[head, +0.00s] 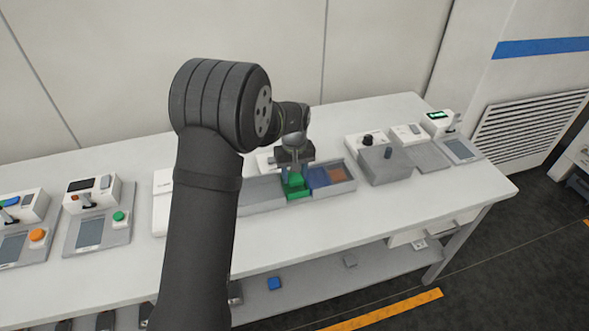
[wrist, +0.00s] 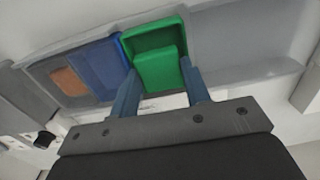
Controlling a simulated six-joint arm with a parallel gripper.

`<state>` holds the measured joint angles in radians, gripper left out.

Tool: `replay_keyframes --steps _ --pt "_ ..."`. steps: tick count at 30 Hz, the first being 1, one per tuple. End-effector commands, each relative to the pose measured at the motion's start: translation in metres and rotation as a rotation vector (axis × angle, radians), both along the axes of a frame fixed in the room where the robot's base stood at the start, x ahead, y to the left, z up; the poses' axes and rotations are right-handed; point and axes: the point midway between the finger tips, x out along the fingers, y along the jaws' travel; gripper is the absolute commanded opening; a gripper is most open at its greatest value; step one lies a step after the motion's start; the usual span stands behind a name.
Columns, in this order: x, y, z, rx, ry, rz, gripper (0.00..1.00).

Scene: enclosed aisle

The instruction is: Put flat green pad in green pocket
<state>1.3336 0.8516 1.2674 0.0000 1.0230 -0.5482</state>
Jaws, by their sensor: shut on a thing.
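The flat green pad (head: 295,180) is a small bright green block between the fingers of my gripper (head: 294,170). In the wrist view the pad (wrist: 160,71) shows between the two blue-grey fingertips (wrist: 159,68), and my gripper is shut on it. The green pocket (head: 299,195) is a darker green, open-topped compartment in the grey tray. In the wrist view its rim (wrist: 151,24) shows around and beyond the pad. The pad is over or partly inside the pocket; its depth is hard to tell.
The grey tray (head: 257,204) also has a blue pocket (head: 318,177) and an orange-brown one (head: 337,174) right of the green. A grey box (head: 384,166) stands further right. Devices with screens (head: 89,232) stand at the left. The table's front strip is clear.

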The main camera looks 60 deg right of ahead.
Motion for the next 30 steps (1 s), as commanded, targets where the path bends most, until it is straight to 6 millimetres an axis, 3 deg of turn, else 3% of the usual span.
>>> replay_keyframes --steps 9,10,14,23,30 --pt "0.0 0.0 -0.002 0.0 0.0 0.0 0.2" --pt "0.0 0.0 -0.002 0.0 0.0 0.0 0.45" --pt "0.0 0.0 -0.002 0.0 0.0 0.0 0.68" --pt "0.0 0.0 0.005 -0.002 -0.001 0.0 0.68" --pt "0.0 -0.001 0.051 -0.006 -0.001 0.0 0.68"
